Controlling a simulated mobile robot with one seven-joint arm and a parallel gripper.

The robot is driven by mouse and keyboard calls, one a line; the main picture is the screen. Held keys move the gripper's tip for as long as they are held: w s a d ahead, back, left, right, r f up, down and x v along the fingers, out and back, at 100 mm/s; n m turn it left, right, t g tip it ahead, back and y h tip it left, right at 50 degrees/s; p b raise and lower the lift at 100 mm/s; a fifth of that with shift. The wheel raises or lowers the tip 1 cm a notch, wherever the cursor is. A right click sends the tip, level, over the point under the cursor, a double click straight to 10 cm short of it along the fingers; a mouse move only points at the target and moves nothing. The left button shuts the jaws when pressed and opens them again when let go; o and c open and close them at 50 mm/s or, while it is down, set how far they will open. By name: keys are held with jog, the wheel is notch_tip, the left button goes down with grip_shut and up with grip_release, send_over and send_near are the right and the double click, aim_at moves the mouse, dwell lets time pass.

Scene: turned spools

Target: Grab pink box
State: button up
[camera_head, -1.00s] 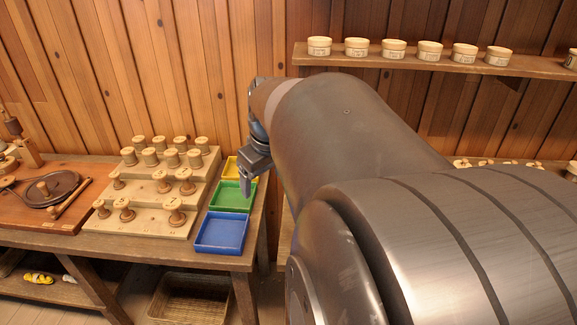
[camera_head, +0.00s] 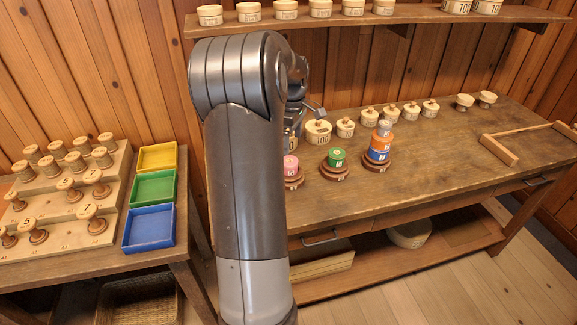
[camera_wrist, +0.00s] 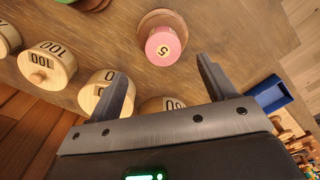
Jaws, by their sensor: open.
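The pink box (camera_head: 291,163) is a small round spool-like piece marked 5. It sits on a brown round base (camera_head: 293,180) on the long table, partly hidden by my arm in the head view. In the head view my gripper (camera_head: 309,112) is mostly hidden behind my arm, above the table's back left.
A green piece (camera_head: 337,157) and an orange and blue stack (camera_head: 380,148) stand on bases right of the pink box. Several pale round boxes (camera_head: 318,132) line the table's back. Coloured trays (camera_head: 152,190) are on the left table. A shelf (camera_head: 350,20) runs above.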

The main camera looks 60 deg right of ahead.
aim_at(290, 160)
jog(key=f, duration=0.9)
jog(key=shift+w+a+f, duration=0.15)
jog(key=shift+w+a, duration=0.05)
jog(key=shift+w, duration=0.05)
jog(key=c, duration=1.1)
